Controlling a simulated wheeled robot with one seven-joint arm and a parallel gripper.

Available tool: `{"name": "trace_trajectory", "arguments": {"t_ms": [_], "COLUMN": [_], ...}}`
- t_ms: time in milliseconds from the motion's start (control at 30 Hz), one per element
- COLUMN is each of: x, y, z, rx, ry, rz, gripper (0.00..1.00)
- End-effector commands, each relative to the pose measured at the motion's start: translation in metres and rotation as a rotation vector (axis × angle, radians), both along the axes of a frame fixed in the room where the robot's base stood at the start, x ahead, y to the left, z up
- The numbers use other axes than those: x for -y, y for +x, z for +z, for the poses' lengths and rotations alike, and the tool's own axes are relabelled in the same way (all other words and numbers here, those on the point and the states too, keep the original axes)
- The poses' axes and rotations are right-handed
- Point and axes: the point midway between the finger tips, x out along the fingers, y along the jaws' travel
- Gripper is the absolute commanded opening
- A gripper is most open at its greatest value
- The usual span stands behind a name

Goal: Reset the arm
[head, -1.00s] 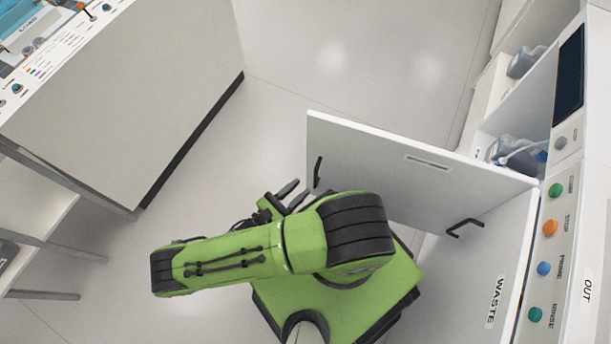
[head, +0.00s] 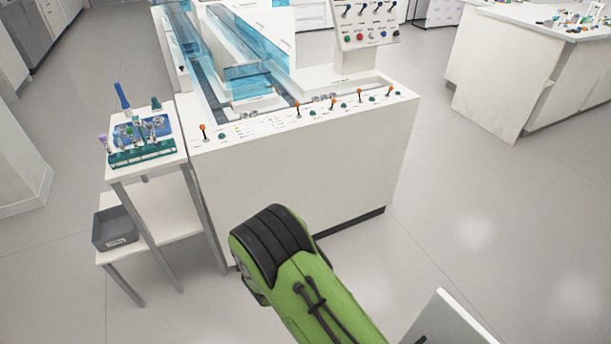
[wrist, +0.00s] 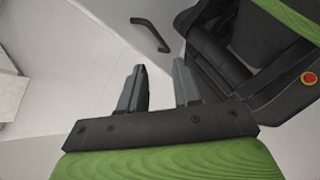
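My gripper (wrist: 160,88) shows in the wrist view with its two dark fingers apart and nothing between them. Beyond the fingertips is a pale panel with a black bar handle (wrist: 151,34). Part of my own green and black body fills the right of that view. In the head view my green arm reaches up from the bottom centre, bent at a black joint; my gripper is out of that view.
The white track console (head: 300,180) with blue clear channels and orange levers stands ahead. A side table (head: 150,161) with a teal rack is at its left. A white panel edge (head: 450,318) shows at bottom right. Open floor lies right of the console.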

Motion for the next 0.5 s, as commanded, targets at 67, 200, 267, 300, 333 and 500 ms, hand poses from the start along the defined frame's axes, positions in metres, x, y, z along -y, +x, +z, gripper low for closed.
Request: {"name": "trace_trajectory", "arguments": {"t_ms": [67, 200, 267, 300, 333, 500], "x": [-0.002, 0.001, 0.005, 0.008, 0.010, 0.026], "y": [0.009, 0.014, 0.013, 0.011, 0.009, -0.014], "z": [0.035, 0.093, 0.118, 0.134, 0.146, 0.207], "rx": [0.097, 0.265, 0.340, 0.393, 0.432, 0.662], "ry": [0.122, 0.311, 0.386, 0.434, 0.471, 0.654], "rz": [-0.106, -0.273, -0.340, -0.382, -0.412, -0.561], "gripper": [0.32, 0.32, 0.32, 0.32, 0.32, 0.32]}}
